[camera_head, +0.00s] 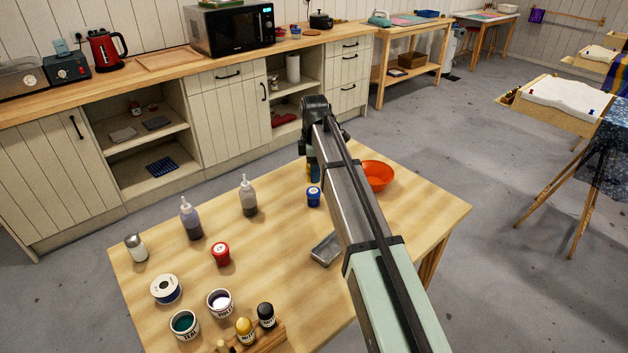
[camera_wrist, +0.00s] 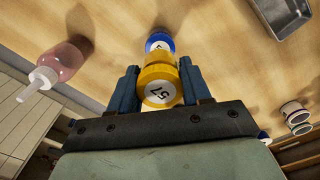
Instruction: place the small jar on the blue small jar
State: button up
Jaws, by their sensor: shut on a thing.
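My gripper (camera_wrist: 160,70) is shut on a small yellow jar (camera_wrist: 158,92) with a white numbered label on its lid. In the wrist view, the small blue jar (camera_wrist: 159,41) shows just beyond the yellow jar, partly covered by it. I cannot tell whether the two jars touch. In the head view, the blue jar (camera_head: 314,197) stands upright on the wooden table, close by my gripper (camera_head: 313,172). My arm hides most of the gripper there, and the yellow jar is hardly visible.
An orange bowl (camera_head: 377,176) stands right of the blue jar. A metal tray (camera_head: 325,249) lies nearer. Squeeze bottles (camera_head: 248,197) (camera_head: 191,220), a red jar (camera_head: 220,254) and paint tins (camera_head: 220,303) stand to the left. The table's far right corner is clear.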

jog(key=shift+f, duration=1.9)
jog(key=shift+f, duration=0.15)
jog(key=o, duration=1.1)
notch_tip(320, 180, up, 12)
jog(key=shift+r, duration=0.2)
